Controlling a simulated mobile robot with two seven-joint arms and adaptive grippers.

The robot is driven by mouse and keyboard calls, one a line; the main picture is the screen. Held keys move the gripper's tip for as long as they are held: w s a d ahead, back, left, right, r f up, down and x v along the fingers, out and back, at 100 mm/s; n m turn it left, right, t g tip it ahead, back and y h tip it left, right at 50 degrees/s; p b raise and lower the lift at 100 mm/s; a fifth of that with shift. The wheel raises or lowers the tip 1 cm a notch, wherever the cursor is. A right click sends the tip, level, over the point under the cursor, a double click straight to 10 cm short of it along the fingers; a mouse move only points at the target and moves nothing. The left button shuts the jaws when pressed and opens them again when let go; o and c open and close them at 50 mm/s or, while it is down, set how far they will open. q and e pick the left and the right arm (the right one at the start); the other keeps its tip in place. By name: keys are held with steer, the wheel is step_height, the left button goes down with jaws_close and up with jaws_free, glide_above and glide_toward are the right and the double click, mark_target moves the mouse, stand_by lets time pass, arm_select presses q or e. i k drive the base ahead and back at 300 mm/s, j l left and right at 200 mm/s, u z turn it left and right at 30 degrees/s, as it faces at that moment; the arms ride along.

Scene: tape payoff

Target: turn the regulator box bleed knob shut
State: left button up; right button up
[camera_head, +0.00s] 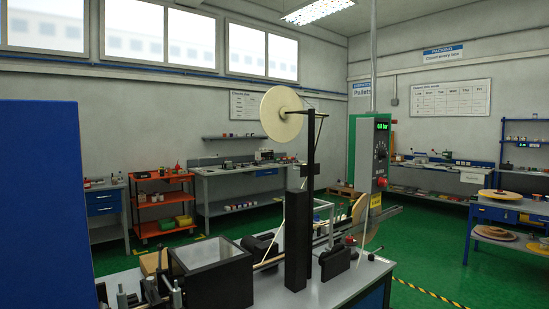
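The regulator box (367,158) is a tall grey box with a green side, right of centre, above the far end of the bench. A green lit display (382,126) near its top seems to read 6.0 bar. Below it is a dark round knob (381,151) with marks around it. A red round knob or button (382,182) sits lower on the same face. The small lettering between them is too small to read surely, so I cannot tell which is the bleed knob or how it is turned. Neither of my grippers shows.
A bench (341,290) with a dark open-topped box (213,274) and a black post (297,240) stands in front. A pale reel (283,114) hangs above it. A blue panel (40,200) blocks the left. Green floor (420,262) is open at right, before a blue table with reels (499,211).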

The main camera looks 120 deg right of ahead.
mark_target(382, 182)
steer(key=z, duration=4.55)
